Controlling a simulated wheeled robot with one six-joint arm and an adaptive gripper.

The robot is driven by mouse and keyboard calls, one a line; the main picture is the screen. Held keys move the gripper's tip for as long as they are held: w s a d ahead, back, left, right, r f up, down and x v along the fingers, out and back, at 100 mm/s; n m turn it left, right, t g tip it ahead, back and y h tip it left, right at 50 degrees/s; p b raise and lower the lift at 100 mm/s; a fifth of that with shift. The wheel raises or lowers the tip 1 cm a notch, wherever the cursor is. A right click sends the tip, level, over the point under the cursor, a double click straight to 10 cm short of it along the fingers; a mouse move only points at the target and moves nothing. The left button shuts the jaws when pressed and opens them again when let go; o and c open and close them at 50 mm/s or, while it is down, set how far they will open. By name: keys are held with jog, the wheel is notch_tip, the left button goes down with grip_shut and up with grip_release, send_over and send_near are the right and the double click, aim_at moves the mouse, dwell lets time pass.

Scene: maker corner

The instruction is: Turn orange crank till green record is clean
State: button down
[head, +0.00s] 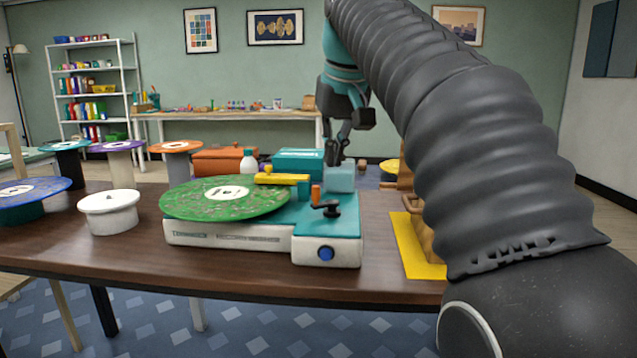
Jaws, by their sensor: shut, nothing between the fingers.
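The green record (222,199) lies flat on the teal and white record cleaner (230,235) on the table. Its surface shows many pale specks around a white label. A yellow arm (281,179) reaches over its back right edge. The orange crank (316,194) stands at the machine's right; its orange knob sits beside a black lever and hub (330,208). My gripper (337,162) is shut and empty. It points down above and behind the crank, by a light teal block (341,179), apart from the crank. I cannot tell whether it touches the block.
A blue knob (326,253) is on the machine's front. A white lidded pot (110,211) and a blue record (27,191) stand left. A white bottle (248,162) and teal box (298,160) are behind. A wooden object stands on a yellow mat (414,247) at right, partly behind my arm.

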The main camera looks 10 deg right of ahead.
jog(key=b+x, duration=0.3)
jog(key=x, duration=0.7)
jog(key=shift+w+r+p, duration=0.1)
jog(key=shift+w+p, duration=0.2)
jog(key=shift+w, duration=0.8)
jog(key=shift+w+a, duration=0.1)
jog(key=shift+w, duration=0.75)
jog(key=shift+r+p, duration=0.1)
jog(key=shift+p, duration=0.2)
